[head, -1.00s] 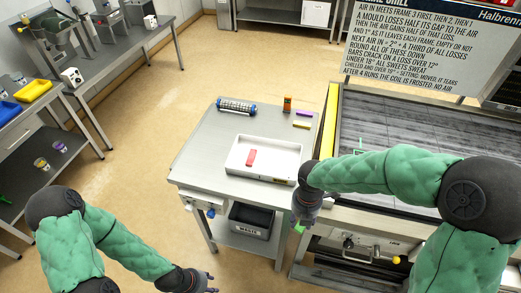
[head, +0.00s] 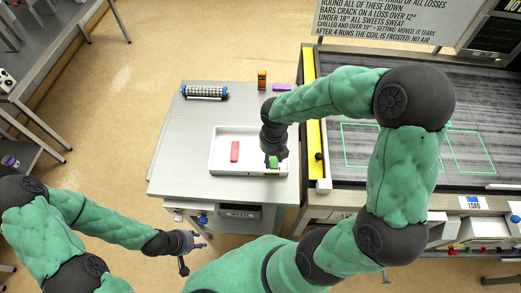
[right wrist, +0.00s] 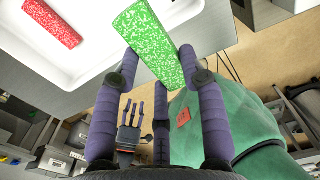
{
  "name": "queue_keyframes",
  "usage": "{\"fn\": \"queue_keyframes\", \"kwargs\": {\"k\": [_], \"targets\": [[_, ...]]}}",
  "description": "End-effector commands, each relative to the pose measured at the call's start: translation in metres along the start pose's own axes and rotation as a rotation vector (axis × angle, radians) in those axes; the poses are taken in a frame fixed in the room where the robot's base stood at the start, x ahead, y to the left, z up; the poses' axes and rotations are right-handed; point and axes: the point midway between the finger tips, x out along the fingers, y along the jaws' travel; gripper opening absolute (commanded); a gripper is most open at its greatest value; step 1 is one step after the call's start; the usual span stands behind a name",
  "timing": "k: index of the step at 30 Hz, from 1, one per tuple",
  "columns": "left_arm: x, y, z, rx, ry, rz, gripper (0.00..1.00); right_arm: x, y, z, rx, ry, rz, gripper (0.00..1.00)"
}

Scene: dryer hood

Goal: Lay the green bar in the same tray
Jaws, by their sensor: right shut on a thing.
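The green bar (head: 273,162) is held in my right gripper (head: 274,155), over the right part of the white tray (head: 250,171). In the right wrist view, the green bar (right wrist: 147,42) sits tilted between the fingers, its far end over the tray. I cannot tell whether it touches the tray floor. A red bar (head: 235,151) lies in the left part of the tray, and it also shows in the right wrist view (right wrist: 53,22). My left gripper (head: 200,241) is open and empty, low in front of the table.
The tray stands on a grey table (head: 180,150). A conveyor with green outlines (head: 470,152) stands to the right, behind a yellow edge strip (head: 314,140).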

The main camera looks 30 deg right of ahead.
Motion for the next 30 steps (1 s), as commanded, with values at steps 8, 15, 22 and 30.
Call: {"fn": "queue_keyframes", "kwargs": {"k": [8, 15, 22, 30], "targets": [[0.003, -0.001, -0.001, 0.0, 0.001, 0.0, 0.4, 0.035, 0.017, 0.048, 0.002, 0.004, -0.002, 0.1], [0.005, -0.002, -0.001, 0.0, 0.001, 0.0, 0.4, 0.065, 0.026, 0.073, 0.002, 0.001, 0.0, 0.1], [0.005, -0.002, -0.001, 0.0, 0.001, 0.0, 0.4, 0.074, 0.028, 0.081, 0.002, 0.001, 0.0, 0.1], [0.007, -0.003, -0.001, 0.0, 0.001, 0.0, 0.4, 0.106, 0.029, 0.082, 0.002, 0.001, 0.0, 0.1]]}}
